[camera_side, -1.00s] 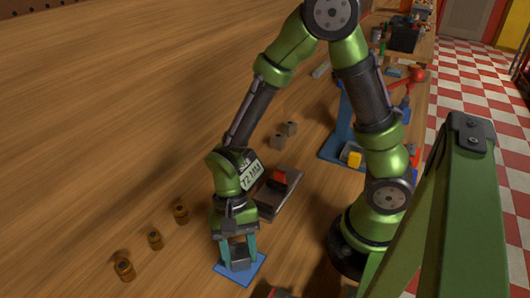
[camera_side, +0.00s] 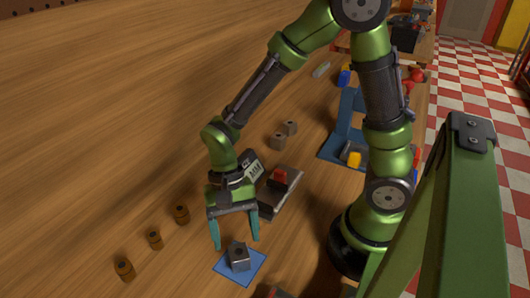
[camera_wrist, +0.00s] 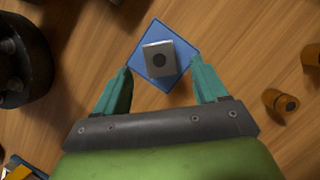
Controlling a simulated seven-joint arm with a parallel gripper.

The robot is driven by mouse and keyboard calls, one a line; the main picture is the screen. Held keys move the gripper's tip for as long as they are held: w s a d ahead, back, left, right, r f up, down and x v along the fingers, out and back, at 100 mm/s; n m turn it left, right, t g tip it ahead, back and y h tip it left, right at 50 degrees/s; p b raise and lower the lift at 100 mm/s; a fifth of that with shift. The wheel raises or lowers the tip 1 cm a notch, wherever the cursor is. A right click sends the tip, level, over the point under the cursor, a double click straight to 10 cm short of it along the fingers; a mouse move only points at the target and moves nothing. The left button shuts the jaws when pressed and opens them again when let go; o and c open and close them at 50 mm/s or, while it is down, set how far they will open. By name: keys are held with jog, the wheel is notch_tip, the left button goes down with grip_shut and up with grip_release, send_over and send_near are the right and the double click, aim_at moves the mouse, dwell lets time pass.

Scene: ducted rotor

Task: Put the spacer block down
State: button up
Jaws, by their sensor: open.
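The spacer block (camera_side: 238,256) is a grey block with a dark round hole in its top. It rests on a blue square mat (camera_side: 256,265) on the wooden table.
A blue stand (camera_side: 333,148) with a yellow part is farther right.

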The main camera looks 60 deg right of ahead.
jog(key=d+r+n+t, duration=0.2)
jog(key=d+r+t, duration=0.3)
jog(key=r, duration=0.4)
jog(key=d+r+n+t+h, duration=0.1)
jog(key=d+r+n+t, duration=0.2)
jog(key=r, duration=0.6)
jog(key=shift+s+d+r+t, duration=0.35)
jog(key=shift+d+t, duration=0.85)
jog(key=shift+d, duration=0.55)
